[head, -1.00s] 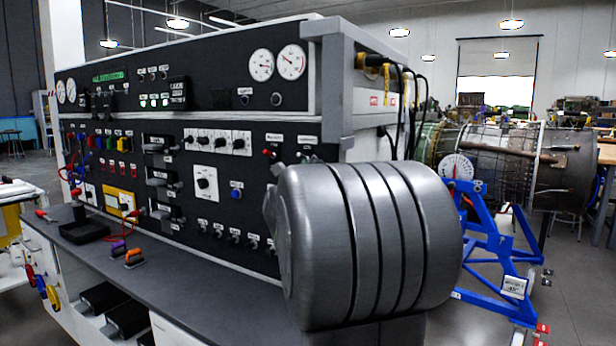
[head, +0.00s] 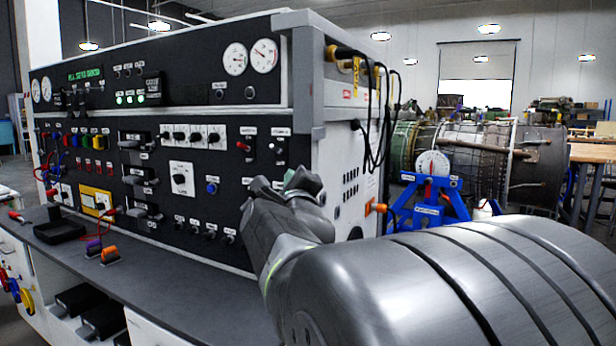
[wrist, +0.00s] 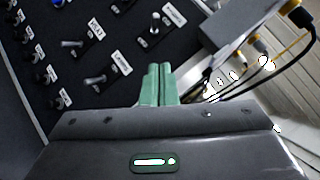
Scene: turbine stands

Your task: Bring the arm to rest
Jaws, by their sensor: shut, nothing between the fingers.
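My gripper (head: 303,183) shows in the head view at the end of my grey arm, in front of the right end of the control panel (head: 150,232). Its green fingers also show in the wrist view (wrist: 158,82). They are together, with nothing between them. In the wrist view they point toward the panel's corner, where several toggle switches (wrist: 155,25) with white labels are near. I cannot tell how far the fingertips are from the panel. My arm covers the lower right of the head view.
A grey desk ledge (head: 180,285) runs along the panel's front, with a black tray (head: 60,230) and small coloured plugs on it. Black cables (head: 385,130) hang at the panel's right side. A blue stand (head: 430,205) and a turbine (head: 480,150) are behind my arm.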

